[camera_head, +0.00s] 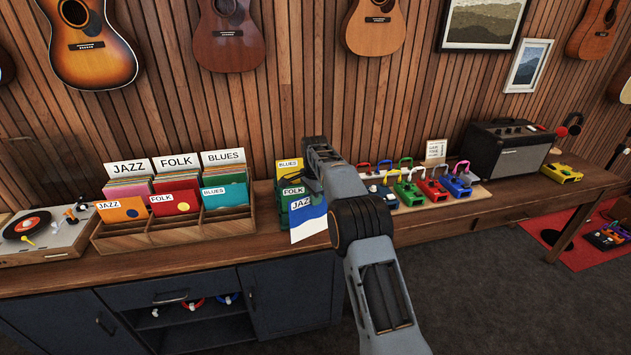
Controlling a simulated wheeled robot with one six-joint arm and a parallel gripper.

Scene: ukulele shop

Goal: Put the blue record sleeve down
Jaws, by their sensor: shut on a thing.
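The blue record sleeve (310,223) has a white lower part and a label reading "JAZ", its right end covered by my arm. It is tilted, with its lower edge in front of the counter edge in this view. My gripper (313,178) is at the sleeve's upper right and is shut on it; the fingertips are mostly hidden by the wrist. Just behind the sleeve are a green sleeve (284,205) labelled FOLK and a yellow sleeve (287,172) labelled BLUES. I cannot tell whether the blue sleeve touches them.
A wooden record rack (174,230) with JAZZ, FOLK and BLUES sections stands on the counter (120,266) to the left. A turntable (45,237) is further left. A board of colourful pedals (427,187) and an amplifier (506,150) are to the right.

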